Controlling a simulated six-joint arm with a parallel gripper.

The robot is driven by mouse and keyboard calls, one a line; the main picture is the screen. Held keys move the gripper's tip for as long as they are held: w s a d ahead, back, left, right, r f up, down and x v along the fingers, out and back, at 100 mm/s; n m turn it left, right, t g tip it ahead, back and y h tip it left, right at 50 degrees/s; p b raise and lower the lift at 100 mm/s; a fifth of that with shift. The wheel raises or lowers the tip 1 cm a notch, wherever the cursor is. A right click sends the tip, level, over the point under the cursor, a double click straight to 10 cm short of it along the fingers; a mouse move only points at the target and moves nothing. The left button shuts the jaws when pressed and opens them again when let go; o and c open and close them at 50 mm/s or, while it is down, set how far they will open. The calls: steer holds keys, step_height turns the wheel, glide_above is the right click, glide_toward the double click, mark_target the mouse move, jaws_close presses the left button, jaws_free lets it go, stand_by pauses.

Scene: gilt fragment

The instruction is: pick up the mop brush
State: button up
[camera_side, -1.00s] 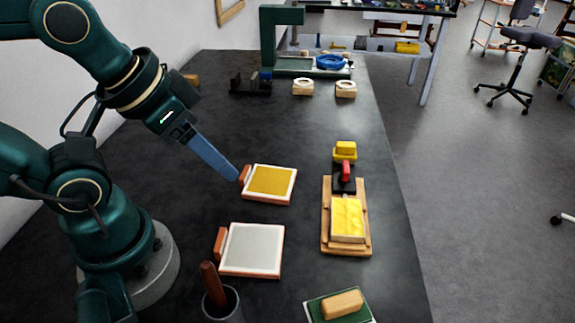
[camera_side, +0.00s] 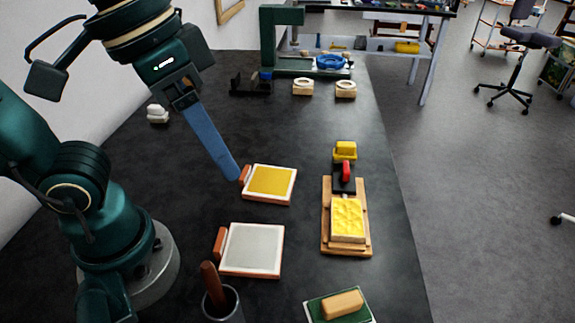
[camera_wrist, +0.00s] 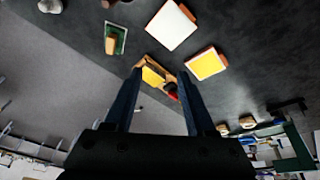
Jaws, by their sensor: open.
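A brown handle (camera_side: 210,283), which looks like the mop brush, stands tilted in a grey cup (camera_side: 232,305) at the bottom of the side view. The cup hides its lower end. I cannot make it out clearly in the wrist view. My gripper (camera_side: 231,177) is in the air, its tips seen just left of the yellow square tile, well behind the cup. In the side view its blue fingers overlap. In the wrist view my gripper (camera_wrist: 160,73) has two separate fingers with nothing between them; it is open and empty.
A yellow tile (camera_side: 270,182) and a white tile (camera_side: 252,249) lie mid-table. A wooden board (camera_side: 327,232) with a yellow textured piece stands right. A green pad (camera_side: 318,311) bears a tan block. A green press (camera_side: 268,35) stands at the back. Dark table is clear between them.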

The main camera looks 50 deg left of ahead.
mark_target(206, 264)
steer(key=s+d+g, duration=0.1)
steer(key=s+d, duration=0.1)
steer(key=s+d+m+g, duration=0.1)
steer(key=s+d, duration=0.1)
steer(key=d, duration=0.1)
steer(key=s+d+m+g+y, duration=0.1)
steer(key=s+d, duration=0.1)
steer(key=shift+d+f, duration=0.1)
steer(key=shift+d, duration=0.1)
steer(key=shift+s+f, duration=0.1)
steer(key=shift+f, duration=5.1)
jaws_close()
